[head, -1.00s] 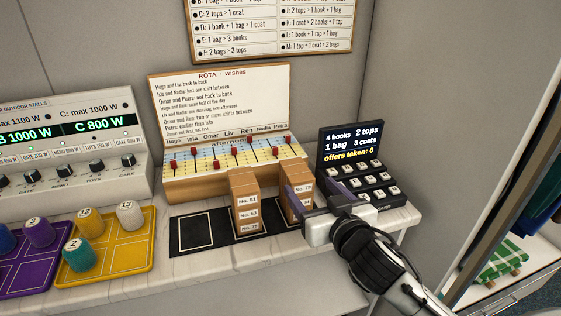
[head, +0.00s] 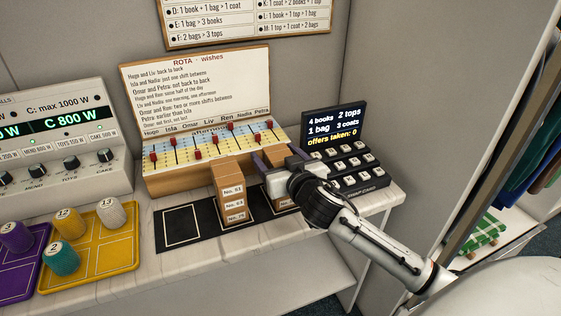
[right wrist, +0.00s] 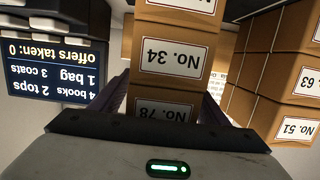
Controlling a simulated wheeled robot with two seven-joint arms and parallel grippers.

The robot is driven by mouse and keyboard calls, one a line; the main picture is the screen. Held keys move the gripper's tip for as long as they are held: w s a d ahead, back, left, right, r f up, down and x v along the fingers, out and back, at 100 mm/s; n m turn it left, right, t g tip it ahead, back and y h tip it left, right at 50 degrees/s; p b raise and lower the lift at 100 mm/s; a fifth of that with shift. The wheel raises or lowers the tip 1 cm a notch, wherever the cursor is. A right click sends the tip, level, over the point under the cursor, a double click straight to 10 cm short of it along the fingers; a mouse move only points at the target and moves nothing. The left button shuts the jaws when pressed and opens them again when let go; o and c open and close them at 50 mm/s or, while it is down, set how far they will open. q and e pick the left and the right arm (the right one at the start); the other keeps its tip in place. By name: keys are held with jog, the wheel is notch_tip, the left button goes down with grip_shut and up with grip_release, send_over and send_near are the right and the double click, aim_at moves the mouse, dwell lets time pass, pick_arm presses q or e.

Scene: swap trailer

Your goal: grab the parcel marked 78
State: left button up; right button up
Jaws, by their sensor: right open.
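The parcel marked 78 is the top box of the right brown stack. In the right wrist view, which is upside down, parcel 78 (right wrist: 160,108) lies between the fingers, with parcel 34 (right wrist: 177,57) directly under it in the stack. In the head view only the top of parcel 78 (head: 277,155) shows; its label is hidden behind my right gripper. My right gripper (head: 275,153) is open, its purple fingers on either side of parcel 78. I cannot tell whether they touch it. My left gripper is not in view.
A second parcel stack (head: 228,190) stands close to the left, with labels including 51 and 63. The black mat (head: 158,228) has an empty outlined square at left. A keypad with a screen (head: 335,125) stands right behind; a slider board (head: 190,172) stands behind the stacks.

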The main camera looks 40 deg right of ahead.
jog(key=shift+w, duration=0.25)
jog(key=c, duration=1.2)
